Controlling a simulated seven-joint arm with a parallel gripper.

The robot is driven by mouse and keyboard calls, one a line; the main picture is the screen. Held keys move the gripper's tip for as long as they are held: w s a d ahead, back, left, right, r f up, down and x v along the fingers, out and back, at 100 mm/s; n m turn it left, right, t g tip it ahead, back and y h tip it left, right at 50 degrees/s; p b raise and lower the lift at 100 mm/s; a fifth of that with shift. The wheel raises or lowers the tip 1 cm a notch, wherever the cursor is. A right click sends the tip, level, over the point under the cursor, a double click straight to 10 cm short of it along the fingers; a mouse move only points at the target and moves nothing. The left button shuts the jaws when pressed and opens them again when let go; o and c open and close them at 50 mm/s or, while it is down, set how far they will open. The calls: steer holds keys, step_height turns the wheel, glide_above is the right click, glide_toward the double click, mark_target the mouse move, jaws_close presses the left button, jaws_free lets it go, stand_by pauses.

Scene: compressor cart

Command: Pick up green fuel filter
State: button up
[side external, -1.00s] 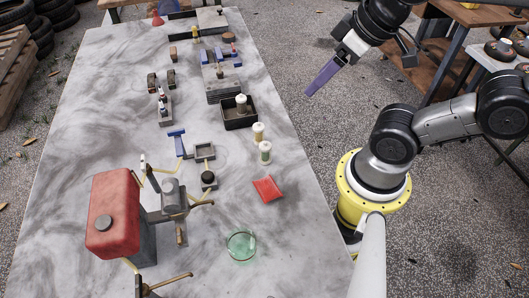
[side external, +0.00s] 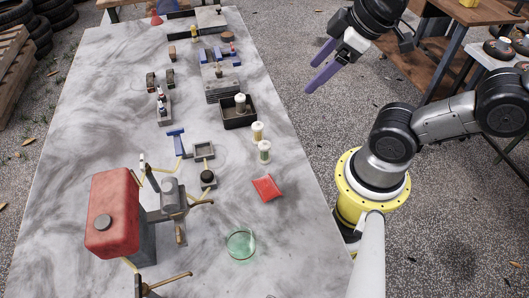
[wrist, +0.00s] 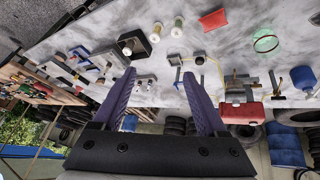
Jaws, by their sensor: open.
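The green fuel filter (side external: 264,152) appears to be the greener of two small upright cylinders with pale ends, on the grey table (side external: 290,215) near its right edge. It also shows at the top of the wrist view (wrist: 178,28). A similar yellowish cylinder (side external: 257,132) stands just behind it, apart from it. My gripper (side external: 311,77) is raised beyond the table's right edge, behind and to the right of the filter. Its two purple fingers are spread apart and empty, as the wrist view (wrist: 159,74) also shows.
A black tray (side external: 226,122) with a pale-topped part stands behind the cylinders. A red packet (side external: 267,188) and a clear greenish dish (side external: 240,244) lie in front. A red tank (side external: 113,213) stands at the left front. Bare table surrounds the filter's right side.

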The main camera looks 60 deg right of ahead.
steer(key=w+a+f+n+g, duration=0.1)
steer(key=w+f+n+g, duration=0.1)
steer(key=w+n, duration=0.5)
steer(key=n+g, duration=0.4)
steer(key=n, duration=0.2)
glide_above(264, 150)
steer(key=d, duration=0.1)
step_height(264, 150, down, 10)
steer(key=f, duration=0.8)
steer(key=shift+w, duration=0.2)
steer(key=shift+w+d+f, duration=0.1)
steer(key=shift+d+f, duration=0.05)
steer(key=shift+f, duration=1.35)
steer(key=shift+w+d+f, duration=0.1)
steer(key=shift+f, duration=1.35)
jaws_close()
